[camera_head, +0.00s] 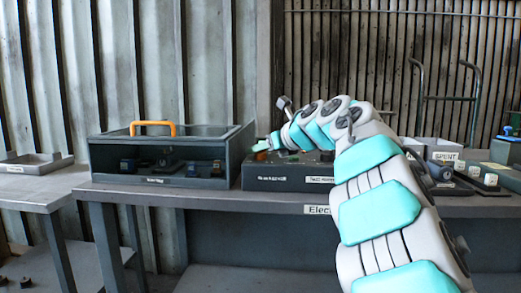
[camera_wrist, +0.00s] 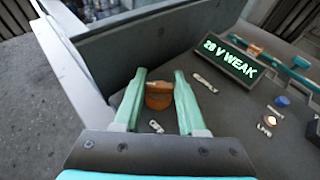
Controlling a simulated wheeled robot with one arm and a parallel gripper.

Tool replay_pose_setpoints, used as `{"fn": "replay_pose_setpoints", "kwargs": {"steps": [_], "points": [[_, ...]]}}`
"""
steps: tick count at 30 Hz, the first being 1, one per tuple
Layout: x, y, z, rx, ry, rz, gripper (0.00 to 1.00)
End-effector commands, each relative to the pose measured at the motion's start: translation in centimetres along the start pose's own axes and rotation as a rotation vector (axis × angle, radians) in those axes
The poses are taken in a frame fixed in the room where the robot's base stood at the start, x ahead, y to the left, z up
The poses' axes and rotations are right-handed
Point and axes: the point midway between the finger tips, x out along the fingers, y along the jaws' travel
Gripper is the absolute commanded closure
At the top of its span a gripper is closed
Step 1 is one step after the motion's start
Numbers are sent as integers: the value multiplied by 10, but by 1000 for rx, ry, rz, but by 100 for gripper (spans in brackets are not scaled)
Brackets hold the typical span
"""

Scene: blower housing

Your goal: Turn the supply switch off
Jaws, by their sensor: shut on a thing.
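An orange switch knob (camera_wrist: 158,94) sits on the dark panel of the test box (camera_head: 280,181). A lit display (camera_wrist: 230,60) on the panel reads "28 V WEAK".
A clear-topped case (camera_head: 170,160) with an orange handle stands left of the box on the bench (camera_head: 130,192). On the panel are a blue knob (camera_wrist: 282,101), a glowing lamp (camera_wrist: 270,119) and a teal probe or lead (camera_wrist: 290,70). A "SPENT" tray (camera_head: 445,156) lies to the right.

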Motion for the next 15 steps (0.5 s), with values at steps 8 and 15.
{"fn": "replay_pose_setpoints", "kwargs": {"steps": [8,15], "points": [[-1,-1,1,-22,-3,54,100],[-1,-2,1,-57,-3,143,100]]}}
